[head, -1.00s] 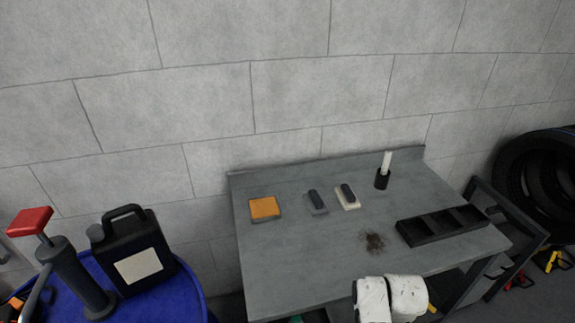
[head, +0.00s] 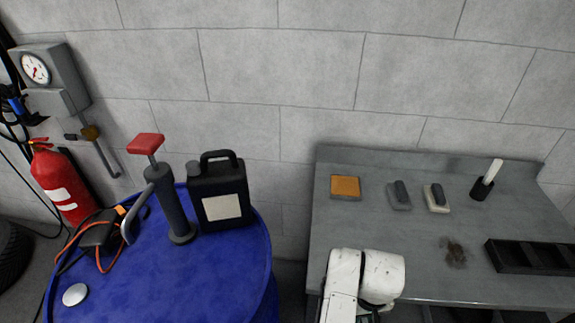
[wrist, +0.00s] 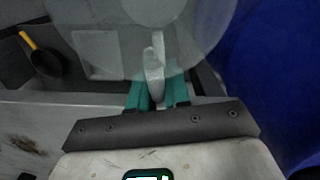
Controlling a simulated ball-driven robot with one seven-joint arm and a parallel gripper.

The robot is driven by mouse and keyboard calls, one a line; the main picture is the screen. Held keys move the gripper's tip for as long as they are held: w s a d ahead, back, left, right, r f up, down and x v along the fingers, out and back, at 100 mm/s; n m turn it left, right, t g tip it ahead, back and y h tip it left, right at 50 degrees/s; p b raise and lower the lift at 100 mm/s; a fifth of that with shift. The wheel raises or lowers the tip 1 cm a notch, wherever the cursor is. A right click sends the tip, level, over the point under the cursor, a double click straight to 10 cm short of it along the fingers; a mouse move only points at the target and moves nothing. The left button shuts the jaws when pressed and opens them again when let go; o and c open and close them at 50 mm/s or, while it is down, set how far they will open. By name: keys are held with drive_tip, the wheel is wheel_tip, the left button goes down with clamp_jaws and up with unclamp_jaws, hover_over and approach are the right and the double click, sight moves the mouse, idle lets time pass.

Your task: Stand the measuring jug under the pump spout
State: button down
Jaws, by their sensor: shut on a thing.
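The measuring jug (wrist: 195,40) is a see-through vessel at the top of the wrist view. My gripper (wrist: 158,94) has its teal fingers shut on the jug's pale handle (wrist: 154,70). The jug and fingers are not visible in the head view; only my white arm shows at the bottom. The pump (head: 172,205) has a dark grey barrel, a red handle (head: 145,143) and a curved grey spout (head: 132,222) on its left. It stands on the blue drum (head: 190,275), left of my arm and apart from it.
A black canister (head: 220,190) stands right beside the pump. An orange cable with a dark device (head: 97,232) and a pale round cap (head: 75,294) are on the drum's left side. A grey bench (head: 400,250) with small items is at right. The drum's front top is clear.

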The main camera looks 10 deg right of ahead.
drive_tip(key=shift+w+a+r, duration=0.3)
drive_tip(key=shift+w+a, duration=0.1)
drive_tip(key=shift+a, duration=0.05)
idle(0.4)
